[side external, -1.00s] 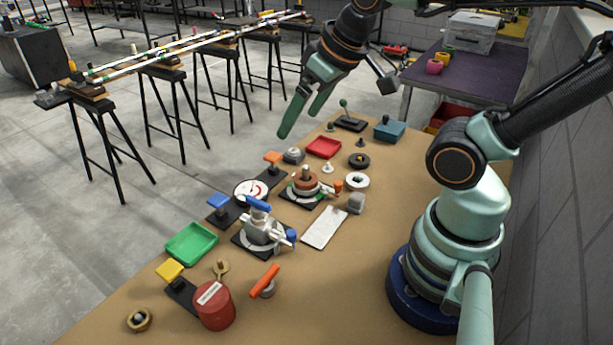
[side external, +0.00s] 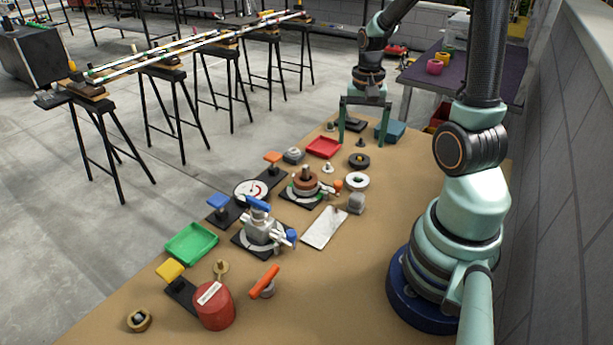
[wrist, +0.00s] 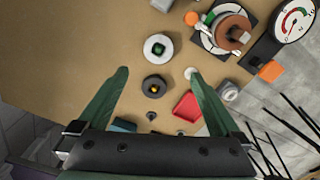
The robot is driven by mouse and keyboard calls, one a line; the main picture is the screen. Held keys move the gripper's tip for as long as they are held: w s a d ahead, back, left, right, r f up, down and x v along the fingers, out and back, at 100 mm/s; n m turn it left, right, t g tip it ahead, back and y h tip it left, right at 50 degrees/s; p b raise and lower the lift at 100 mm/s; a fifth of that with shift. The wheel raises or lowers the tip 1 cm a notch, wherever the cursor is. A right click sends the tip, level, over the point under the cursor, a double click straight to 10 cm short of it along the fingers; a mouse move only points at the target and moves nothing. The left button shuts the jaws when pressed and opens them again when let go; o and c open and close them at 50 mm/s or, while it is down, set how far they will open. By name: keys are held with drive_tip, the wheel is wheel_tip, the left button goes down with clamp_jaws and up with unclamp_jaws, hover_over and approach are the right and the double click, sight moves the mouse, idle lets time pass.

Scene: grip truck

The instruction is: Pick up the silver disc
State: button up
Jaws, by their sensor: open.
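The silver disc (side external: 356,181) appears as a pale round ring with a dark centre, lying flat on the brown table. In the wrist view the disc (wrist: 149,47) lies just beyond the fingertips, with a green spot at its centre. My gripper (side external: 361,144) is open, empty and pointing down over the far part of the table. In the wrist view my gripper (wrist: 160,73) has its fingers spread wide. A dark disc (wrist: 154,77) lies between them in that picture, and no contact with it shows.
A red tray (side external: 324,147), a blue box (side external: 391,131) and small knobs lie around the gripper. A grey block (side external: 356,203) is close to the silver disc. A round copper-coloured fixture (side external: 305,184) stands left of it. The table's right side is mostly bare.

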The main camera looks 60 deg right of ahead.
hover_over(358, 180)
drive_tip(key=f, duration=0.6)
drive_tip(key=shift+w+d, duration=0.25)
drive_tip(key=shift+w, duration=0.05)
drive_tip(key=f, duration=0.4)
drive_tip(key=shift+s+a+f, duration=0.15)
drive_tip(key=shift+s+a, duration=0.15)
drive_tip(key=shift+f, duration=0.5)
drive_tip(key=shift+c, duration=0.3)
drive_tip(key=c, duration=1.4)
drive_tip(key=shift+r, duration=0.15)
